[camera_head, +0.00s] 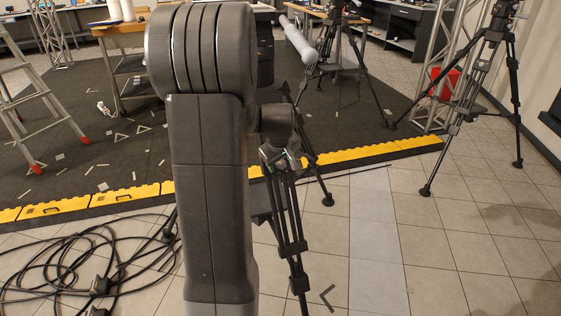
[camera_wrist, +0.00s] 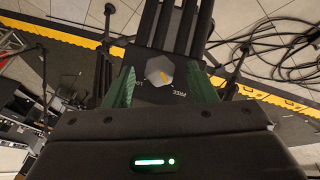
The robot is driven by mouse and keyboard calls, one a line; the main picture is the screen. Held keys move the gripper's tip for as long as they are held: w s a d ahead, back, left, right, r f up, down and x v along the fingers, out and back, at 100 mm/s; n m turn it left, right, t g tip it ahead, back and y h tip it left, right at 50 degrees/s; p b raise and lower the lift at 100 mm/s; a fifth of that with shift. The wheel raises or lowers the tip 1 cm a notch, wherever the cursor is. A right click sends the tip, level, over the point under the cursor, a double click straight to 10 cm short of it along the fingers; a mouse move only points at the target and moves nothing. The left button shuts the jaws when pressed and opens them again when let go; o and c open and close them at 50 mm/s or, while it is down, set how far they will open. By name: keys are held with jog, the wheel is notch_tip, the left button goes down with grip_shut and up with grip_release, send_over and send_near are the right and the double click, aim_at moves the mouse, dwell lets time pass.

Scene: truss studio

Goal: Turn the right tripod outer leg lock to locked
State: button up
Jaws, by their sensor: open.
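The tripod leg lock shows in the wrist view as a grey, faceted knob (camera_wrist: 158,71) on a dark plate. My gripper (camera_wrist: 162,88) is open, with one green-padded finger on each side of the knob. Gaps show between the fingers and the knob. In the head view, the black tripod (camera_head: 288,215) stands just right of my arm, which hides part of it. The knob is not distinguishable there.
Another tripod (camera_head: 492,60) stands at the right and one (camera_head: 335,50) at the back. Coiled black cables (camera_head: 75,255) lie on the tiles at the lower left. A yellow edge strip (camera_head: 355,155) borders the dark mat. Tiled floor (camera_head: 450,250) is clear at the right.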

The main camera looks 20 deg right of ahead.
jog(key=c, duration=1)
jog(key=shift+o, duration=0.2)
